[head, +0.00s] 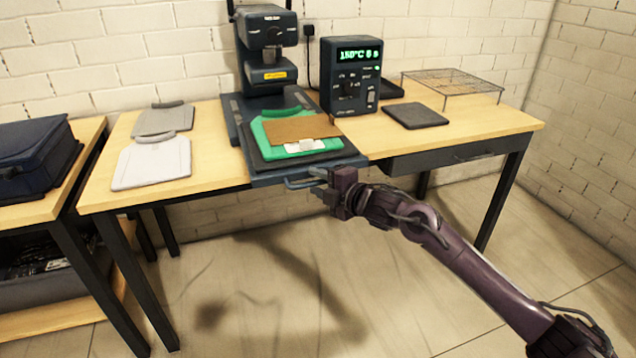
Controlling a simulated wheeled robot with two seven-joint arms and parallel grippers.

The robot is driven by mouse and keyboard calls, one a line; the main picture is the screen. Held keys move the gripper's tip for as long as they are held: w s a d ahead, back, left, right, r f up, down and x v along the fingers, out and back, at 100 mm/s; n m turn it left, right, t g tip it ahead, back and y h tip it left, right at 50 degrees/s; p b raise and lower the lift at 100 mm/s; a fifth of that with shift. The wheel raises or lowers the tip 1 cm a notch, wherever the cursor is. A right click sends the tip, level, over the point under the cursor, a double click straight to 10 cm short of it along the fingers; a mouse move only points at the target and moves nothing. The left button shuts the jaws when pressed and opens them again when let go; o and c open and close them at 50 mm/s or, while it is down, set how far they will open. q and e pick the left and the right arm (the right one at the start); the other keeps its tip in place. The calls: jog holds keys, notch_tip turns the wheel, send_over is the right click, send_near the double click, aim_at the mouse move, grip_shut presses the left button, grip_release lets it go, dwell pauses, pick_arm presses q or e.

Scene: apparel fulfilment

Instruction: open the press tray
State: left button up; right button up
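The heat press (268,45) stands at the back of the table. Its dark press tray (347,152) lies in front of the press head and reaches the table's front edge. A folded green garment (262,137) lies on the tray, with a brown sheet (300,129) and a small white piece on top. The tray's bar handle (297,184) sticks out at the front. My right gripper (317,183) is at the handle's right end, its fingers close to the bar. Whether they grip it is too small to tell. My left gripper is out of view.
A control box (351,76) with a lit display stands right of the press. A dark pad (415,115) and wire rack (452,82) are further right. Two pale folded garments (152,163) lie left. A blue bag (35,157) sits on the left table. Floor in front is clear.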

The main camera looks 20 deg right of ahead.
jog(key=v, duration=0.7)
jog(key=shift+s, duration=0.15)
jog(key=shift+d, duration=0.1)
